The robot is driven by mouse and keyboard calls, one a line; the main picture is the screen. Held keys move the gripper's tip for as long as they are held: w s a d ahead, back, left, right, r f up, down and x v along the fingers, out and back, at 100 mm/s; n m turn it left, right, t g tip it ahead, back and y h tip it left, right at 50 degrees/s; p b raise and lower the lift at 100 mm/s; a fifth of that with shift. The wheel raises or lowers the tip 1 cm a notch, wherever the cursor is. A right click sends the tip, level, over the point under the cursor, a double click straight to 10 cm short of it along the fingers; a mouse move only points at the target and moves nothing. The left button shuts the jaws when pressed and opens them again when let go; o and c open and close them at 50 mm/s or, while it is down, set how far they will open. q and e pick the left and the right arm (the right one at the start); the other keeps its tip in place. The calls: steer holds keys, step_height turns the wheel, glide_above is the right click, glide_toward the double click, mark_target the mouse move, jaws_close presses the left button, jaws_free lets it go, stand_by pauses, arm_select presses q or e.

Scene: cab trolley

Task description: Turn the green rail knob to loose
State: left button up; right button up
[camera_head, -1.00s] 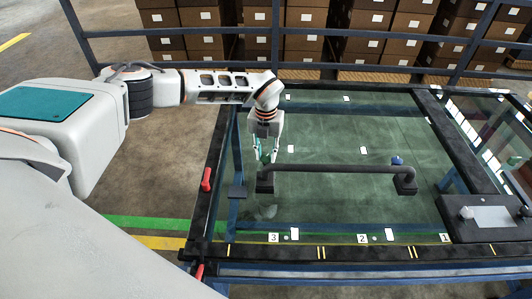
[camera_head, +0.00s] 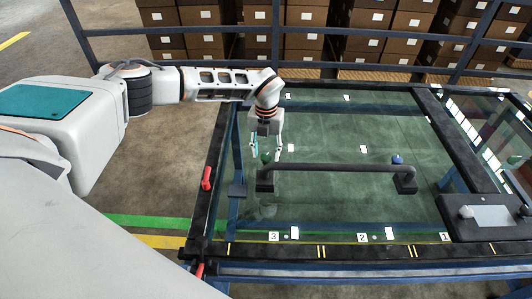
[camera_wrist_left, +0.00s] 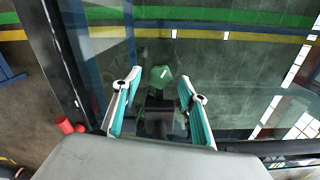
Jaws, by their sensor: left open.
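The green knob (camera_head: 266,157) sits at the left end of a black rail (camera_head: 335,168) above a glass panel. In the left wrist view the green knob (camera_wrist_left: 162,77) is a faceted cap on a dark mount, with a short white mark on its top. My left gripper (camera_head: 266,151) is open, its fingers pointing down on the left and right sides of the green knob. The left wrist view shows my left gripper (camera_wrist_left: 159,82) with the knob between its spread fingertips and gaps on both sides. My right gripper is not in view.
A blue knob (camera_head: 397,160) sits at the rail's right end. A red handle (camera_head: 206,178) is on the black frame at left. White labels numbered 3 (camera_head: 274,237), 2 (camera_head: 362,239) and 1 (camera_head: 445,238) line the front edge. The glass around the rail is clear.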

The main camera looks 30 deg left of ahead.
mark_target(266, 156)
arm_select(q)
step_height(266, 156, up, 11)
steer(key=shift+r, duration=0.2)
stand_by(0.6)
